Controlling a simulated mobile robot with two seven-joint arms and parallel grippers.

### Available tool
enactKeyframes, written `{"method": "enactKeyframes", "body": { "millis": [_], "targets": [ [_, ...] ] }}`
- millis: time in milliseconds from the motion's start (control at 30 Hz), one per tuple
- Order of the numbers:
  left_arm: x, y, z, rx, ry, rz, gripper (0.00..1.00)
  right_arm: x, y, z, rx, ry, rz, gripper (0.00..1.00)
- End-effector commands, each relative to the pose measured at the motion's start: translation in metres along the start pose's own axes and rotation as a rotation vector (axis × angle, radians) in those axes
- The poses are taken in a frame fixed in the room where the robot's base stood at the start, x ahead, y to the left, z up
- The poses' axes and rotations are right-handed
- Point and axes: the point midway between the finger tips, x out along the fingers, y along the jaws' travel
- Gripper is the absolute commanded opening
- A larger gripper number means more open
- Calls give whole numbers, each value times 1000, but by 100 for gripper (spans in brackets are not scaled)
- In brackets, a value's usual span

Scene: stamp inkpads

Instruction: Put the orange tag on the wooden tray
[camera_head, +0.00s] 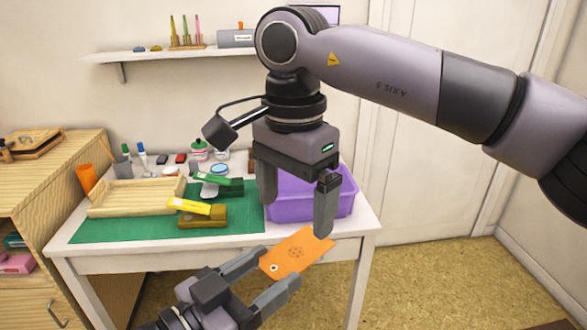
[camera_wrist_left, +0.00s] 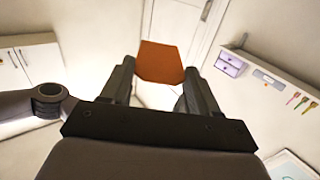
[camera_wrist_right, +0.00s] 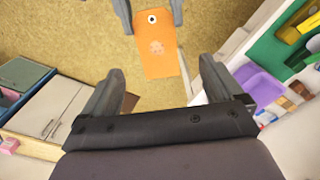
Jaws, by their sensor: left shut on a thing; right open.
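The orange tag (camera_head: 297,252) has a round hole at one end and a faint printed mark. My left gripper (camera_head: 281,269) is shut on its holed end and holds it in the air in front of the table. The tag also shows in the left wrist view (camera_wrist_left: 160,62) and the right wrist view (camera_wrist_right: 158,50). My right gripper (camera_head: 296,217) is open and empty, pointing down above the tag's free end. I cannot tell whether the tag reaches between its fingers. The pale wooden tray (camera_head: 137,209) lies on the table at the left and looks empty.
A green mat (camera_head: 105,229) lies under the tray. A purple bin (camera_head: 310,205) stands at the table's right, partly behind my right gripper.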

Motion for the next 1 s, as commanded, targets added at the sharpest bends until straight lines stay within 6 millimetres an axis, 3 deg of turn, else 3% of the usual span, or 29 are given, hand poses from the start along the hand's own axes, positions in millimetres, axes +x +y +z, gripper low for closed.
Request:
{"method": "enactKeyframes", "body": {
  "millis": [100,300,500,767,933,967,1000],
  "targets": [
    [0,0,0,0,0,0,33,24,0,0,0,-2,2,94],
    [0,0,0,0,0,0,33,52,0,0,1,-2,0,94],
    [0,0,0,0,0,0,33,63,0,0,1,-2,-1,94],
    [0,0,0,0,0,0,33,64,0,0,1,-2,-1,94],
    [0,0,0,-1,0,1,33,64,0,1,1,-2,-2,42],
    [0,0,0,-1,0,1,33,64,0,1,1,-2,-3,34],
    [0,1,0,-1,0,2,33,64,-1,1,1,-2,-3,34]
  ]
}}
